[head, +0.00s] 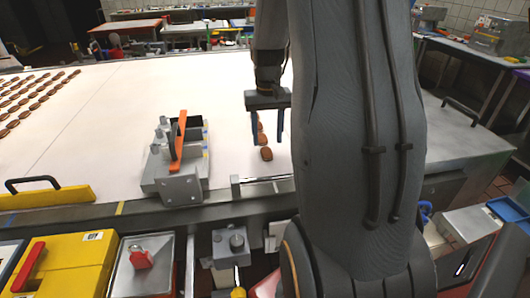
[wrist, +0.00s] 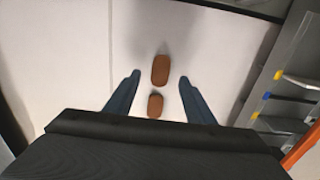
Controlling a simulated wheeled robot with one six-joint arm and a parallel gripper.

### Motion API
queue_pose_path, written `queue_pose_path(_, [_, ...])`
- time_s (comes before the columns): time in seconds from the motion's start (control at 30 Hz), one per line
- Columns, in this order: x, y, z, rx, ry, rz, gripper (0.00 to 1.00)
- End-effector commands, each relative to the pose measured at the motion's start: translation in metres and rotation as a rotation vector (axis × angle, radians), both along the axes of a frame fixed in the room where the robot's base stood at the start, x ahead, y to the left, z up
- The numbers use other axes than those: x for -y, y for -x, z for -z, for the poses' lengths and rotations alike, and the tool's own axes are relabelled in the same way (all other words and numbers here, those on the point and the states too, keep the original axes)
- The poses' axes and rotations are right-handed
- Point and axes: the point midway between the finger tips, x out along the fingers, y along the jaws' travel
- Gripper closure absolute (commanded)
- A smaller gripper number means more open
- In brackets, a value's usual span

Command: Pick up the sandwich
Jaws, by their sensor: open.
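Brown oval sandwiches lie in a short row on the white belt (head: 110,110). In the head view the nearest sandwich (head: 266,154) lies just below my gripper's fingers, with others partly hidden behind it. My gripper (head: 266,138) points down over the row, open and empty. In the wrist view a larger-looking sandwich (wrist: 160,69) lies ahead, around the level of the fingertips (wrist: 160,78). A smaller-looking sandwich (wrist: 155,105) shows between the two blue-grey fingers. Neither finger visibly touches a sandwich; the exact height above the belt cannot be told.
A metal fixture with an orange bar (head: 178,142) stands left of my gripper; its edge shows at right in the wrist view (wrist: 292,118). Several more sandwiches lie at the far left. A metal rail (head: 262,190) runs along the near edge. The belt between is clear.

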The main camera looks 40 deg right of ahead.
Motion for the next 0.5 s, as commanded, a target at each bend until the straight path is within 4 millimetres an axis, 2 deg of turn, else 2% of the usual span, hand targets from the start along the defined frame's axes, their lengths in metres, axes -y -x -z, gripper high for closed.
queue_pose_path(0.3, [-0.003,0.001,0.038,-0.003,-0.001,-0.003,0.51])
queue_pose_path(0.5, [-0.004,0.0,0.048,0.0,0.0,-0.005,0.51])
